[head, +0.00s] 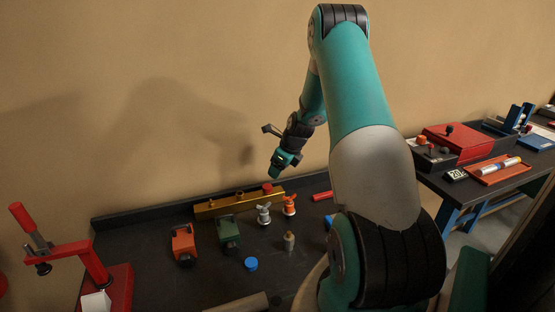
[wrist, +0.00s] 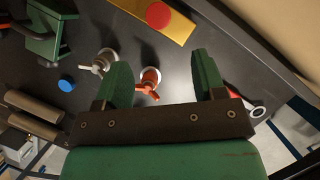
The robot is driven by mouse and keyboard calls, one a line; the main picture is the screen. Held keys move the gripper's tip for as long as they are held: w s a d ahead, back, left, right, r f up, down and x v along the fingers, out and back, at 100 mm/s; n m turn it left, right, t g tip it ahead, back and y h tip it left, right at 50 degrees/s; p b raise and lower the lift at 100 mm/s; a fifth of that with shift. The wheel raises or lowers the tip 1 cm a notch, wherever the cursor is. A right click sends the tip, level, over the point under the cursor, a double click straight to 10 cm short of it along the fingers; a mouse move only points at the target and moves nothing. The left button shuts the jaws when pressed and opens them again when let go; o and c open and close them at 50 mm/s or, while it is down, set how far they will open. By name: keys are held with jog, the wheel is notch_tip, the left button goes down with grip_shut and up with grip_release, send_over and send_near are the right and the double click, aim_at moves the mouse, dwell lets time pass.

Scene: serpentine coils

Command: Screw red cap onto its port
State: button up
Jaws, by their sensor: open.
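A round red cap (head: 267,186) sits on top of a brass bar (head: 225,205) at the back of the dark bench. In the wrist view the red cap (wrist: 158,15) shows as a red disc on the bar (wrist: 178,28), near the top edge. I cannot tell whether it is threaded on a port or only resting there. My gripper (head: 277,170) hangs in the air above the bench, apart from the cap. In the wrist view my gripper (wrist: 160,62) is open, with nothing between its two green fingers.
A grey-handled valve (head: 264,215) and an orange-handled valve (head: 289,205) stand before the bar. Orange (head: 184,243) and green (head: 228,233) blocks, a blue cap (head: 251,264) and a brass fitting (head: 289,241) are nearby. A red press (head: 95,262) stands at left.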

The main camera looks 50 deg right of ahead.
aim_at(267, 186)
jog(key=shift+t, duration=0.3)
jog(key=b+x, duration=0.6)
jog(key=x, duration=0.2)
jog(key=shift+f, duration=0.2)
jog(key=shift+w+a+f, duration=0.1)
jog(key=shift+w+f, duration=0.2)
jog(key=shift+f, duration=0.1)
jog(key=c, duration=1)
jog(key=shift+r+m, duration=0.1)
jog(key=shift+m, duration=0.3)
jog(key=shift+c, duration=0.2)
